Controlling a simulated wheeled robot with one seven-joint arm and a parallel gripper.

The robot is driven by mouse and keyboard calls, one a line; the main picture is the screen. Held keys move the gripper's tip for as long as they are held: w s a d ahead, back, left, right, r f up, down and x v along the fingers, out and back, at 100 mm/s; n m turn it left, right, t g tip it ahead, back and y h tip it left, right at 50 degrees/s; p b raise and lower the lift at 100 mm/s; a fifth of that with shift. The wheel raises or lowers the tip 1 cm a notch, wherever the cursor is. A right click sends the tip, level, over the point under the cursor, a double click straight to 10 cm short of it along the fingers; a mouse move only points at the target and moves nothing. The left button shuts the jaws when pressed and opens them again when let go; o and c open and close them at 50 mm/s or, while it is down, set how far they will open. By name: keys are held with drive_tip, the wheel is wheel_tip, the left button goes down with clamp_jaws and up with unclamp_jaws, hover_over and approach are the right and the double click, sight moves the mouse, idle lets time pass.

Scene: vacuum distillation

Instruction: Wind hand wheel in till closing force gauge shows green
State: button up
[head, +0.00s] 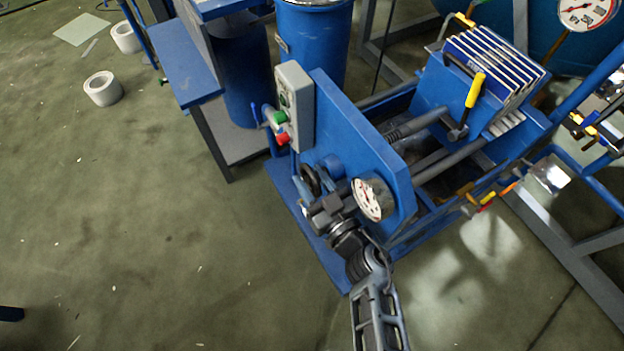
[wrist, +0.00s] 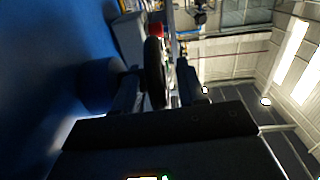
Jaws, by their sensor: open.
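The dark hand wheel (head: 309,179) is on the near end plate of the blue filter press, partly covered by my gripper (head: 317,188). In the wrist view the rim of the wheel (wrist: 154,72) stands edge-on between my two fingers. The fingers are open, one on each side of the rim; whether either touches it I cannot tell. The closing force gauge (head: 368,199) is a white dial just right of my gripper. It is seen at a slant, and I cannot read its needle against its coloured zones.
A grey control box (head: 294,105) with a green button (head: 280,117) and a red button (head: 283,138) stands just above the wheel. A yellow-handled lever (head: 474,90) is near the plate stack (head: 490,62). Open floor lies to the left.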

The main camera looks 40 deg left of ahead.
clamp_jaws()
idle(0.3)
drive_tip(key=shift+f, duration=0.1)
drive_tip(key=shift+f+y+b, duration=0.25)
drive_tip(key=shift+y+b, duration=0.05)
drive_tip(key=shift+b, duration=0.95)
drive_tip(key=shift+r+y+b, duration=0.1)
drive_tip(key=shift+y+b, duration=0.2)
drive_tip(key=shift+b, duration=0.45)
drive_tip(key=shift+r+t, duration=0.2)
drive_tip(key=shift+t, duration=0.1)
